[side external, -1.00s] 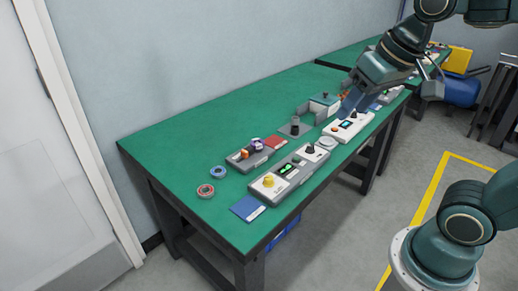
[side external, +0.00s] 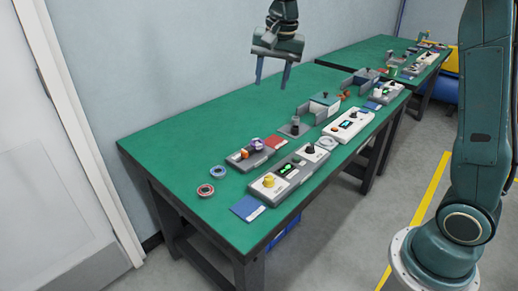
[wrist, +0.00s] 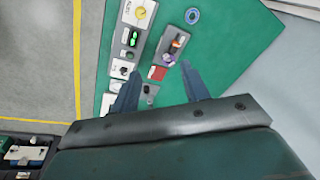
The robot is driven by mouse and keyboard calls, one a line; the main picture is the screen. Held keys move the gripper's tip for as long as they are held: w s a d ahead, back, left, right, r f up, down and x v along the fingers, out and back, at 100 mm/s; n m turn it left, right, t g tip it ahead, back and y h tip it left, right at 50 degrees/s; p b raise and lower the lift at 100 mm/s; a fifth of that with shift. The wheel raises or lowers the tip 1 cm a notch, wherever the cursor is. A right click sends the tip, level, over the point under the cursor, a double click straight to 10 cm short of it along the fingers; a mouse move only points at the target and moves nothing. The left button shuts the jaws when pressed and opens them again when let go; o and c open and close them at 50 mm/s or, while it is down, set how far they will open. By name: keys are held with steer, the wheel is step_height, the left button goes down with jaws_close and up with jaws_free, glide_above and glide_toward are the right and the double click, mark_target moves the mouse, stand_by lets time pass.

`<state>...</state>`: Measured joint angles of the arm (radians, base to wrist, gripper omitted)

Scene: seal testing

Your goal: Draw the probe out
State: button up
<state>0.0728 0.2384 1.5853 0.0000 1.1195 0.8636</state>
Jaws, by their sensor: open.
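My gripper (side external: 273,84) is open and empty, held high above the back of the green bench with its fingers pointing down. Its two fingers also show in the wrist view (wrist: 160,70), well above the bench. I cannot tell which part is the probe. A dark upright cylinder (side external: 295,124) stands on a small grey plate.
A grey tray (side external: 246,161) holds orange and purple-topped pieces beside a red block (side external: 275,142). The back-left of the bench (side external: 190,130) is clear.

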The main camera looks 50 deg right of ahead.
steer(key=w+d+f+m+g, duration=0.1)
steer(key=w+d+f+m, duration=0.15)
steer(key=w+f, duration=0.55)
steer(key=m+g, duration=0.1)
steer(key=m, duration=0.4)
glide_above(244, 151)
step_height(244, 151, down, 9)
steer(key=shift+r, duration=0.15)
step_height(244, 151, down, 14)
steer(key=shift+r, duration=0.15)
jaws_close()
